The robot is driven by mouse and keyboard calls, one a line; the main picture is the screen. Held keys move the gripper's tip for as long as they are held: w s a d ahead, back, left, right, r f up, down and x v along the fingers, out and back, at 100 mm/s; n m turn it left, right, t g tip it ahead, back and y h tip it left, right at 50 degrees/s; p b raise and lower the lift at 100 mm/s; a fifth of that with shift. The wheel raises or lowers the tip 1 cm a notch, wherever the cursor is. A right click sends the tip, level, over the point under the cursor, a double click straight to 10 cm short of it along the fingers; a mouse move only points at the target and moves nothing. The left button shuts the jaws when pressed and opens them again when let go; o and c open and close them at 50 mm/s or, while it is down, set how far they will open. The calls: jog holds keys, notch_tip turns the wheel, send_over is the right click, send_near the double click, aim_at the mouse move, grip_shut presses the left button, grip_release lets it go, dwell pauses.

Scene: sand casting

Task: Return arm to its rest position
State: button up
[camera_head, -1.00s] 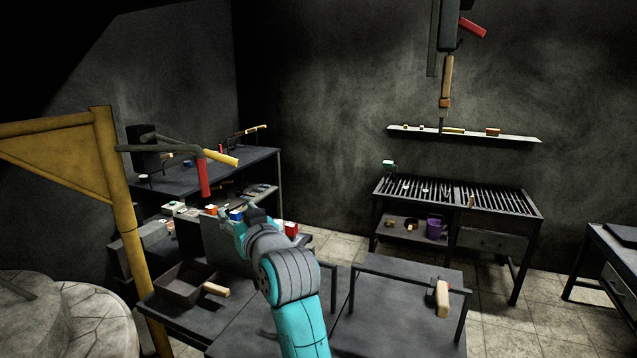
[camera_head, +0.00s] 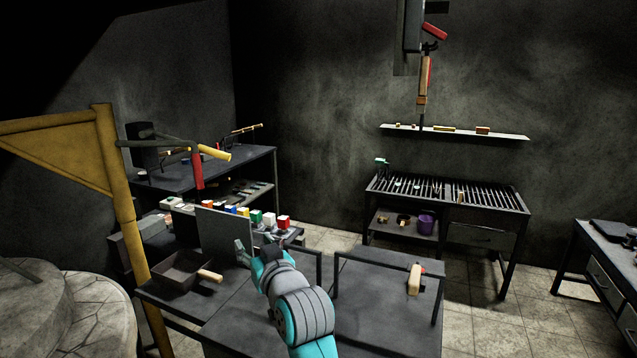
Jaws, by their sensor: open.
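My gripper (camera_head: 258,256) is at the end of my teal and grey arm, low in the middle of the head view. It is over the dark front table, beside an upright grey plate (camera_head: 222,231). Its fingers are apart and no object shows between them. Parts of the gripper are small and partly covered by my own wrist.
A dark pan (camera_head: 181,271) with a wooden handle sits to the left. Several coloured blocks (camera_head: 256,216) stand behind the plate.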

jog(key=s+d+f+m+h, duration=0.1)
jog(key=s+d+f, duration=0.2)
jog(key=d+f, duration=0.35)
jog(key=s+d+f+m+h, duration=0.1)
jog(key=s+d+f, duration=0.25)
jog(key=f, duration=0.65)
jog(key=s+d+f+m+h, duration=0.1)
jog(key=s+d+f, duration=0.4)
jog(key=s+f, duration=0.2)
jog(key=s+d+f+h, duration=0.2)
jog(key=s+d+f, duration=0.3)
jog(key=s+f, duration=0.15)
jog(key=s+d+f+m+h, duration=0.15)
jog(key=s+d, duration=0.25)
jog(key=s, duration=0.6)
jog(key=s+d+f, duration=0.2)
jog(key=s+d, duration=0.2)
jog(key=s, duration=0.7)
jog(key=s+d+r+h, duration=0.1)
jog(key=s+d+r, duration=0.1)
jog(key=s, duration=0.6)
jog(key=s+d+r+m+h, duration=0.1)
jog(key=s+r, duration=0.2)
jog(key=s, duration=0.5)
jog(key=shift+s+d+r+g, duration=0.3)
jog(key=shift+s+d+r, duration=0.05)
jog(key=shift+s+r, duration=0.05)
jog(key=shift+c, duration=0.3)
